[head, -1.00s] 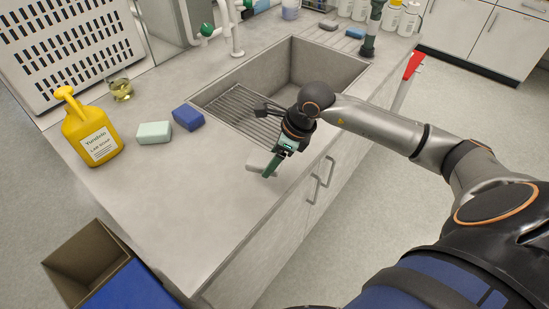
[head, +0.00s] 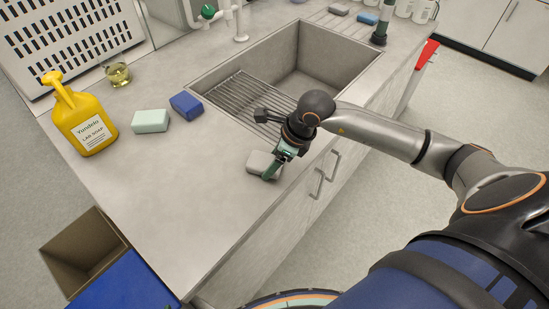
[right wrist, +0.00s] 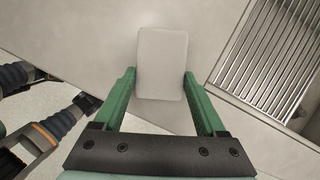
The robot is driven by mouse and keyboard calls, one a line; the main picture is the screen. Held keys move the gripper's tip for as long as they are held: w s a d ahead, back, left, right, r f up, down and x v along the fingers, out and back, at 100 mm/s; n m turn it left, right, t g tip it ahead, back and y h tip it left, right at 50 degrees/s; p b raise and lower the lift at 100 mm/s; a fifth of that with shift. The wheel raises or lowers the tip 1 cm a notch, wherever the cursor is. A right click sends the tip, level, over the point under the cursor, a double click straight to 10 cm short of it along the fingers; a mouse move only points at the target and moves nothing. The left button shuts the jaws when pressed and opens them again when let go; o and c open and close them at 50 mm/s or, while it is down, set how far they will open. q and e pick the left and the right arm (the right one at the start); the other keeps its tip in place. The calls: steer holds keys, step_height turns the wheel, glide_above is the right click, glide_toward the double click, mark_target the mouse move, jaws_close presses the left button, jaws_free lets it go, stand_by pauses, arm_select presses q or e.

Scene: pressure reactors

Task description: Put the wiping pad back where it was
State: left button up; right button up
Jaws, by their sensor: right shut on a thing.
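A light grey pad (head: 261,163) is at the front part of the counter, to the left of my right gripper (head: 270,172). In the right wrist view the grey pad (right wrist: 162,62) lies between the two green fingers, which hold it by its near end. Whether the pad touches the counter or hangs just above it, I cannot tell. A pale green pad (head: 150,121) and a dark blue pad (head: 186,105) lie on the counter left of the sink. My left gripper is not seen in the head view.
The sink (head: 330,60) with a ribbed drainer (head: 238,95) is behind my right gripper. A yellow soap bottle (head: 84,122) and a glass beaker (head: 118,74) stand at the left. Another grey pad (head: 339,9) and a blue one (head: 367,17) lie beyond the sink. The front-left counter is clear.

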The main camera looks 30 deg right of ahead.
steer(key=shift+f, duration=0.15)
steer(key=o, duration=1.1)
steer(key=shift+o, duration=0.2)
steer(key=shift+d+r, duration=0.15)
steer(key=shift+r, duration=0.35)
steer(key=v, duration=1.1)
steer(key=shift+s+r, duration=0.15)
